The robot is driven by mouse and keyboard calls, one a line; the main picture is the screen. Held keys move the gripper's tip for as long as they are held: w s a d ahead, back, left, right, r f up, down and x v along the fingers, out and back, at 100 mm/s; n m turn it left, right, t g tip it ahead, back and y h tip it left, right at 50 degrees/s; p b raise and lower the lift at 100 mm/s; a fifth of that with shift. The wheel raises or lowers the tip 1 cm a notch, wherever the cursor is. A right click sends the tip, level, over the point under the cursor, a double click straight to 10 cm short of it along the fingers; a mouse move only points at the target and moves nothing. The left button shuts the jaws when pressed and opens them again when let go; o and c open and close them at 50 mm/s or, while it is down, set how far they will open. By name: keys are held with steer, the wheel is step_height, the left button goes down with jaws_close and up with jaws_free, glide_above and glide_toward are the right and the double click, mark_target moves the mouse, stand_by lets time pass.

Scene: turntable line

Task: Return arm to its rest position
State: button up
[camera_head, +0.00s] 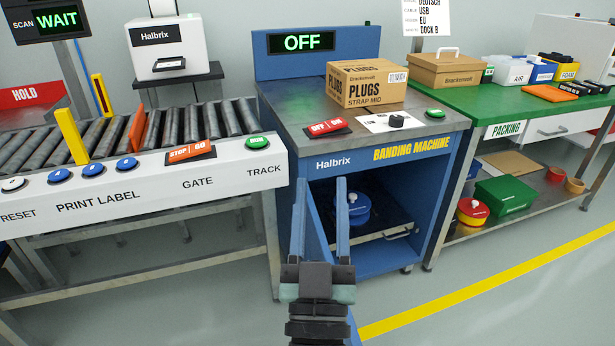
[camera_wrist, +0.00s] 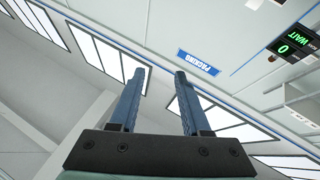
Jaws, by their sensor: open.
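My gripper (camera_head: 321,190) is in the lower middle of the head view, its two long blue fingers pointing up and apart with nothing between them. It is in front of the banding machine's (camera_head: 345,166) open lower bay and touches nothing that I can see. In the wrist view my gripper (camera_wrist: 154,75) shows open and empty against the upper walls, windows and a blue packing sign (camera_wrist: 199,62).
The blue banding machine reads OFF and bears a plugs carton (camera_head: 367,83). A roller track (camera_head: 190,121) with a button panel stands left. A green packing table (camera_head: 520,105) stands right. A blue door panel (camera_head: 318,245) hangs open close behind my gripper. Floor at lower right is clear.

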steer(key=s+r+t, duration=0.1)
steer(key=s+r, duration=0.3)
steer(key=r, duration=0.6)
steer(key=s+a+r+m+t, duration=0.1)
steer(key=s+r, duration=0.3)
steer(key=r, duration=0.5)
steer(key=s+r+t, duration=0.1)
steer(key=s+r, duration=0.3)
steer(key=r, duration=0.6)
step_height(320, 180, up, 37)
steer(key=p, duration=3.8)
steer(key=shift+w+a+r+y, duration=0.2)
steer(key=shift+w+y, duration=0.2)
steer(key=shift+o, duration=0.2)
steer(key=shift+d, duration=0.1)
